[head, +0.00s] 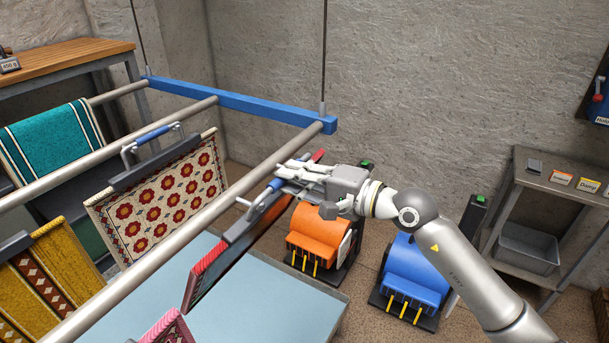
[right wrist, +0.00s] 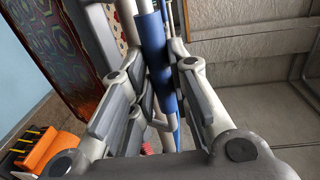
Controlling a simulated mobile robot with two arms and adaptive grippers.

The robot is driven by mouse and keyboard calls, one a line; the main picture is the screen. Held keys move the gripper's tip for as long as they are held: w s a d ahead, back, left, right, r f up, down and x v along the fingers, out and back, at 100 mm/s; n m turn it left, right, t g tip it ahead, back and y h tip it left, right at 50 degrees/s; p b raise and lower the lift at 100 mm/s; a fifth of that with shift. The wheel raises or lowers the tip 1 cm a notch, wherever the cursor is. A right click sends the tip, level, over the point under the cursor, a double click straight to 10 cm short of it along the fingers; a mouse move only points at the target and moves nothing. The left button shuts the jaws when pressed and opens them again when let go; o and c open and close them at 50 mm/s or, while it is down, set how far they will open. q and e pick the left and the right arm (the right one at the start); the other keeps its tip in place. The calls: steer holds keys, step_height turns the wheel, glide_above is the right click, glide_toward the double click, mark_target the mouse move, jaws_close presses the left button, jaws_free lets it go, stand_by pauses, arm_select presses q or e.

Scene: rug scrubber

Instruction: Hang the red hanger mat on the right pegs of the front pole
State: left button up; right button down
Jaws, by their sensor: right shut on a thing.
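The red mat (head: 205,262) hangs nearly edge-on from a grey hanger bar (head: 242,222) with a blue handle (head: 264,198). My right gripper (head: 280,184) is shut on this handle, which also shows between the fingers in the right wrist view (right wrist: 157,62). The front pole (head: 170,242) runs diagonally from the blue crossbar (head: 240,104) to the lower left. The hanger is close beside the pole, near its right part; I cannot tell whether it touches. The pegs cannot be made out. My left gripper is not in view.
A flower-patterned mat (head: 160,207) hangs from the middle pole and a teal one (head: 55,140) from the back pole. A yellow mat (head: 50,280) hangs at lower left. Orange (head: 318,236) and blue (head: 415,272) scrubbers stand beyond a pale blue surface (head: 275,305). A grey shelf (head: 560,185) stands right.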

mark_target(280, 195)
steer(key=shift+r+p+x, duration=0.2)
steer(key=shift+p+x, duration=0.15)
steer(key=shift+x, duration=0.55)
steer(key=shift+r+p+x, duration=0.2)
steer(key=shift+p+x, duration=0.1)
steer(key=shift+x, duration=0.65)
steer(key=shift+w+f+b, duration=0.1)
steer(key=shift+f+b, duration=0.3)
steer(key=shift+f, duration=0.05)
steer(key=shift+f+b, duration=0.95)
steer(key=shift+b, duration=0.15)
